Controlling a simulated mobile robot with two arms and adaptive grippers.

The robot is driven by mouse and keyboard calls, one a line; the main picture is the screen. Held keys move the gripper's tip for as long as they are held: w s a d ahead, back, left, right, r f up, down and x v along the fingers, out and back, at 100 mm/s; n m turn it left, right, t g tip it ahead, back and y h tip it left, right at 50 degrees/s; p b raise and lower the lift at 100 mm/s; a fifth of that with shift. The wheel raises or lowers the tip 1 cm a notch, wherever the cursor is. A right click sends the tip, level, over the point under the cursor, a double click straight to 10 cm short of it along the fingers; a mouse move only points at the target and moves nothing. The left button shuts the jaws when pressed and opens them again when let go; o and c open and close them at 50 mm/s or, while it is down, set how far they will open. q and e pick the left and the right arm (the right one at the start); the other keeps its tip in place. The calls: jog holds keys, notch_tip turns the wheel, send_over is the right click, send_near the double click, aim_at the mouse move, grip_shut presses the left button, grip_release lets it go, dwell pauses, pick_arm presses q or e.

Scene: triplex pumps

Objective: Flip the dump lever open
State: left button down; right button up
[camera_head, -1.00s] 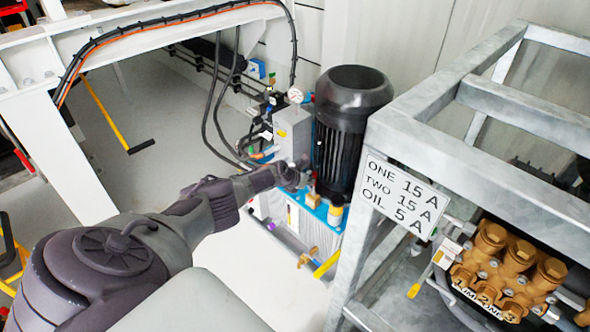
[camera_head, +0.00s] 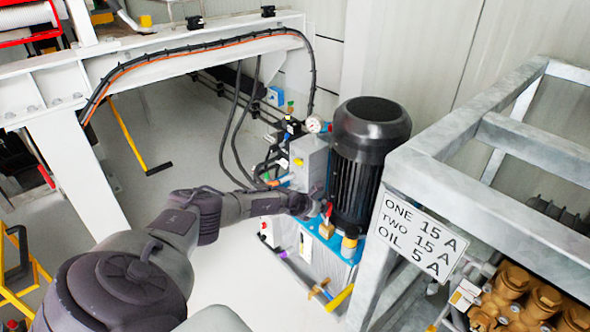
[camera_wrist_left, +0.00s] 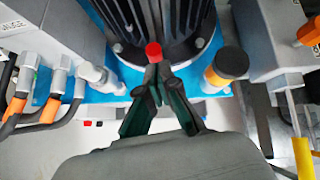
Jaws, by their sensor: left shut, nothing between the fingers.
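The dump lever appears to be the small red-tipped handle (camera_head: 329,208) on the blue-topped hydraulic unit, at the foot of the black motor. In the left wrist view its red end (camera_wrist_left: 153,50) shows just beyond my fingertips. My left gripper (camera_head: 314,207) reaches in from the left, low beside the motor. In the left wrist view the left gripper's fingers (camera_wrist_left: 155,76) are closed together with nothing held. The tips overlap the lever's lower part in the picture. I cannot tell whether they touch it. My right gripper is in neither view.
The black motor (camera_head: 370,150) stands right behind the lever. A black-capped yellow fitting (camera_wrist_left: 230,65) is close to the right, and hoses with orange fittings (camera_wrist_left: 48,110) are to the left. A grey steel frame (camera_head: 450,175) with a label (camera_head: 421,236) limits the right side.

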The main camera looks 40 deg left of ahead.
pick_arm(q)
jog(key=s, duration=1.3)
jog(key=shift+a+f, duration=0.2)
jog(key=shift+a, duration=0.05)
jog(key=shift+w+d, duration=0.1)
